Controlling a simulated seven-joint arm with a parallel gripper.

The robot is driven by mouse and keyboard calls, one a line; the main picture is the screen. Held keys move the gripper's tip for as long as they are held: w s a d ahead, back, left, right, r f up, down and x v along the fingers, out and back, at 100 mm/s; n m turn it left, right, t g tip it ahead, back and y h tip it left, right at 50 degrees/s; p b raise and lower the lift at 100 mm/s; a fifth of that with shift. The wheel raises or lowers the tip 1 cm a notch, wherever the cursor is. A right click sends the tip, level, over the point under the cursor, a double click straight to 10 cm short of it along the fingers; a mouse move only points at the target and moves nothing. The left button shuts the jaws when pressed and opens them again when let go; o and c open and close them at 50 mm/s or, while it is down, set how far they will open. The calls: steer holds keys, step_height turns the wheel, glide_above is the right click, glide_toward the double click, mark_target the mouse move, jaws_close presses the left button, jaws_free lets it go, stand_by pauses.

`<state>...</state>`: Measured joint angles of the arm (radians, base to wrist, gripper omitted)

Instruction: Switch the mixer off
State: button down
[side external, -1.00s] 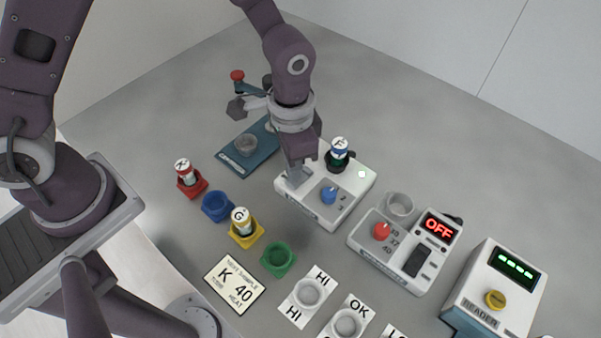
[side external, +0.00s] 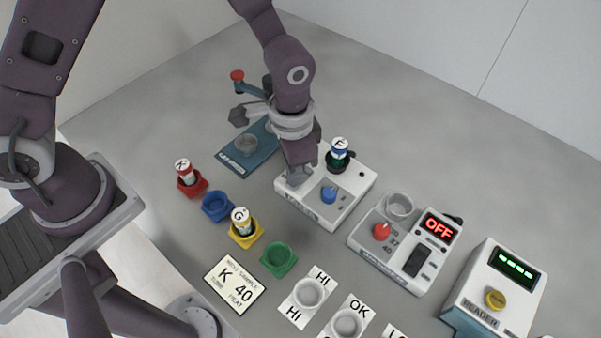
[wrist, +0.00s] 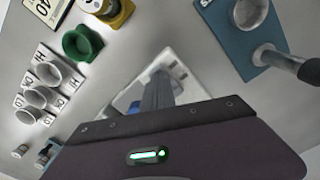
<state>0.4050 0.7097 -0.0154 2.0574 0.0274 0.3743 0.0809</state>
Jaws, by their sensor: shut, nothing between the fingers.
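The mixer (side external: 318,213) is a white box with a blue knob (side external: 329,195) on top. A vial with a blue and white cap (side external: 339,149) stands upright in its dark holder at the back. No lit lamp shows on its right corner. My gripper (side external: 297,181) is shut and empty, pointing down at the left part of the mixer's top. Its fingers hide what is under them, and I cannot tell whether they touch. In the wrist view the gripper fingers (wrist: 158,92) cover much of the white mixer (wrist: 190,82).
A blue capping stand (side external: 236,160) with a lever is behind left. Coloured holders, including a green one (side external: 279,259), stand in front. A heater reading OFF (side external: 439,230) and a reader (side external: 487,312) are to the right. The back right tabletop is clear.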

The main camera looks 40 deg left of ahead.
step_height(320, 180, up, 7)
stand_by(0.7)
steer(key=s+a+r+n+t, duration=0.2)
steer(key=s+a+r, duration=0.1)
steer(key=a+r, duration=0.3)
steer(key=s+a+r+n+t, duration=0.1)
steer(key=s+a+r, duration=0.2)
steer(key=r, duration=0.6)
steer(key=s+a+r+n+t, duration=0.2)
steer(key=s+a, duration=0.3)
steer(key=s, duration=0.4)
steer(key=shift+s+r+n+t, duration=0.3)
steer(key=shift+s+r+n, duration=0.15)
steer(key=shift+r, duration=0.25)
